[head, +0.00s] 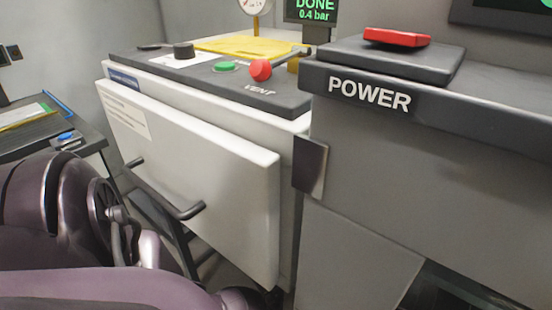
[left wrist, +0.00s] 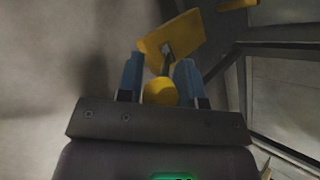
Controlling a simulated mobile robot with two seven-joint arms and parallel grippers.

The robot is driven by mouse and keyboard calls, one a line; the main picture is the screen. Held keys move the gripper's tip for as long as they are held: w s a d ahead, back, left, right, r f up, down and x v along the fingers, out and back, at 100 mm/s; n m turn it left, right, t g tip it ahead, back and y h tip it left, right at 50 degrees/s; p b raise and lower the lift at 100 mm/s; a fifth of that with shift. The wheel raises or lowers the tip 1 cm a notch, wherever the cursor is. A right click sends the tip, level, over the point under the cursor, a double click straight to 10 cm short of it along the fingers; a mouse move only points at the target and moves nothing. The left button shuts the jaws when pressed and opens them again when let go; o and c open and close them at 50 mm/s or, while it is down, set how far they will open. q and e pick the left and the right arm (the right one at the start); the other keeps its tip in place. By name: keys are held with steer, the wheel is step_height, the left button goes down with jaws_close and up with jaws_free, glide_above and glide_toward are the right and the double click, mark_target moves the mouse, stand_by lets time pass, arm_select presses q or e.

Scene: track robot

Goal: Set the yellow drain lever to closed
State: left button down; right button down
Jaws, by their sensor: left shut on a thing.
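In the left wrist view the round yellow knob of the drain lever (left wrist: 160,92) sits between the two blue fingers of my left gripper (left wrist: 159,78), which is shut on it. A thin dark rod runs from the knob up to a yellow plate (left wrist: 172,42), which looks tilted in this view. The lever and my left gripper do not show in the head view. The lever's exact setting cannot be read from these frames. My right gripper is in neither view.
In the head view a grey cabinet has a pale, tilted front panel (head: 190,165) with dark handles. A POWER console (head: 370,95) stands at right. Dark metal bars (left wrist: 285,48) show in the wrist view.

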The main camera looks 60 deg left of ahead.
arm_select(q)
steer(key=shift+w+a+r, duration=0.2)
steer(key=shift+a+r, duration=0.05)
steer(key=shift+a, duration=0.1)
stand_by(0.4)
steer(key=c, duration=1.1)
jaws_free()
steer(key=o, duration=0.3)
steer(key=shift+d, duration=0.1)
steer(key=shift+f, duration=0.1)
steer(key=shift+d, duration=0.1)
